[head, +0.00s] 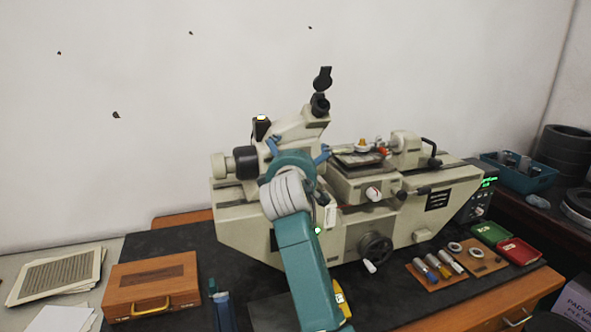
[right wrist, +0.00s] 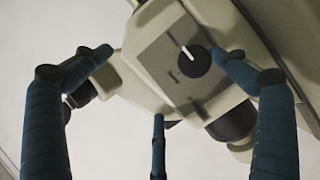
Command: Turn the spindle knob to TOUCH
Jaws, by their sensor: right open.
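A round black knob (right wrist: 194,61) with a white pointer line sits on a grey plate of the pale machine in the right wrist view. Its pointer leans to the upper left; I cannot read any label around it. My right gripper (right wrist: 161,75) is open, with its blue fingers spread and nothing between them. One fingertip overlaps the picture close to the knob's right side; I cannot tell whether it touches. In the head view the right gripper (head: 297,151) is at the machine's upper left part and hides that knob. Blue parts at the bottom left may be my left gripper (head: 221,308).
The measuring machine (head: 235,222) fills the middle of the dark bench. A wooden case (head: 140,293) and papers (head: 52,277) lie left. Small tools, a green tray (head: 490,233) and a red tray (head: 520,251) lie right. A black handwheel (head: 375,247) sticks out in front.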

